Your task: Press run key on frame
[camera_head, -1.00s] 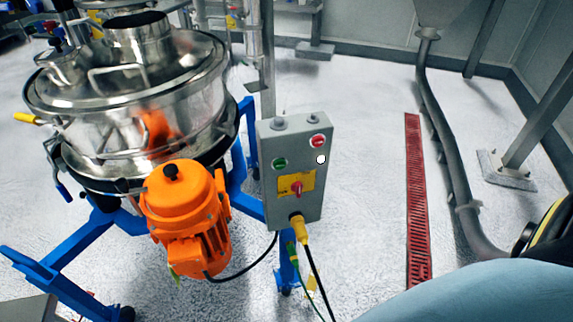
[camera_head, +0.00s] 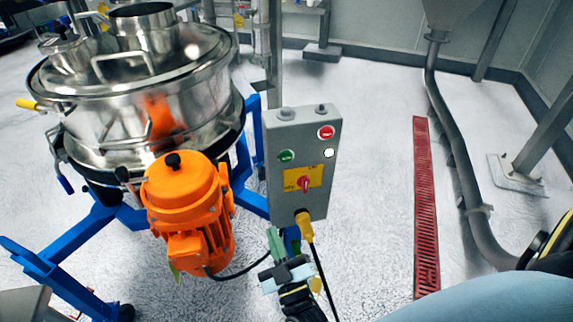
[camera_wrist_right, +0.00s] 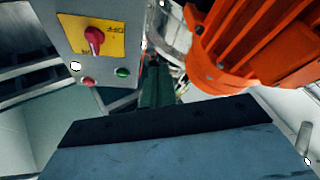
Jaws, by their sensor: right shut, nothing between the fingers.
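The grey control box (camera_head: 318,200) on the blue sifter frame (camera_head: 255,160) carries a green button (camera_head: 286,156), a red button (camera_head: 326,132), a small white round spot (camera_head: 328,153) and a red rotary switch (camera_head: 304,184) on a yellow plate. My right gripper (camera_head: 273,236) is shut and empty, just below the box's lower left corner and apart from the green button. In the right wrist view the shut green fingers (camera_wrist_right: 158,80) point between the box and the motor; the green button (camera_wrist_right: 123,72) is left of them. My left gripper is out of view.
The orange motor (camera_head: 186,200) stands close left of my right gripper. A yellow plug with a black cable (camera_head: 305,228) hangs under the box, close to the gripper's right. The steel sifter (camera_head: 140,90) is behind left. Floor right of the box is clear up to a red floor grate (camera_head: 426,200).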

